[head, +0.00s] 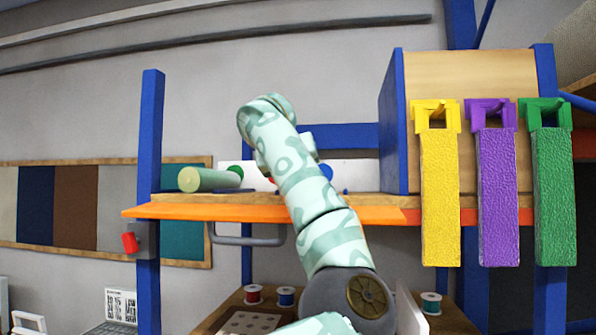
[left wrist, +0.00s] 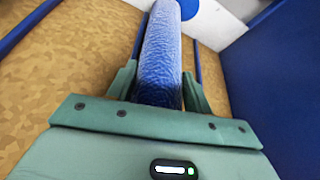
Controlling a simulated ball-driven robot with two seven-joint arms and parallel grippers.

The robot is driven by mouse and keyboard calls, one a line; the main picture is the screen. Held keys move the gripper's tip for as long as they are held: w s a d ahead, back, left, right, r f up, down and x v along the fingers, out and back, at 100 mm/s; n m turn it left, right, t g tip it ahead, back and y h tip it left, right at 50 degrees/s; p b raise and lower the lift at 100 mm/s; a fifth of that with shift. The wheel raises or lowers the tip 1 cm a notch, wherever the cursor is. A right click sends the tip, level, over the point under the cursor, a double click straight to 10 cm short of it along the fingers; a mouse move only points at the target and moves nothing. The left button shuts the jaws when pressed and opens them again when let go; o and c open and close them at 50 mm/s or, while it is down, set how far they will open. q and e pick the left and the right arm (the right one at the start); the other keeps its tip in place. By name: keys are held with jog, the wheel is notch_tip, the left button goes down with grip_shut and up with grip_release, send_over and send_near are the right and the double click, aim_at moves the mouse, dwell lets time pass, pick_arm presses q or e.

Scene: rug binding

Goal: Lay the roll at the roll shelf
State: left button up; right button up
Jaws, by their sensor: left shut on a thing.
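The blue textured roll (left wrist: 162,60) lies lengthwise between the two fingers of my left gripper (left wrist: 160,85) in the left wrist view, and the gripper is shut on it. Its far end points toward a blue disc (left wrist: 202,8) on a white board. In the head view my left arm reaches over the front of the roll shelf (head: 180,211), and its hand and the roll are hidden behind the arm. The wood surface shows beside the roll in the left wrist view; whether the roll touches it I cannot tell. My right gripper is not in view.
A pale green roll (head: 208,180) lies on the shelf at the left, before a green disc. A blue side panel (head: 393,125) bounds the shelf at the right. Yellow (head: 440,200), purple (head: 497,200) and green (head: 555,200) strips hang farther right. Thread spools (head: 285,297) stand below.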

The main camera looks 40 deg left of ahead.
pick_arm(q)
jog(key=shift+s+d+f, duration=0.15)
jog(key=o, duration=1)
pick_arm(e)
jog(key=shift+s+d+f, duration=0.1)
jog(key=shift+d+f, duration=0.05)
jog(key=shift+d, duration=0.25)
pick_arm(q)
jog(key=shift+r, duration=0.2)
jog(key=shift+b+v, duration=1.85)
jog(key=shift+v, duration=4.1)
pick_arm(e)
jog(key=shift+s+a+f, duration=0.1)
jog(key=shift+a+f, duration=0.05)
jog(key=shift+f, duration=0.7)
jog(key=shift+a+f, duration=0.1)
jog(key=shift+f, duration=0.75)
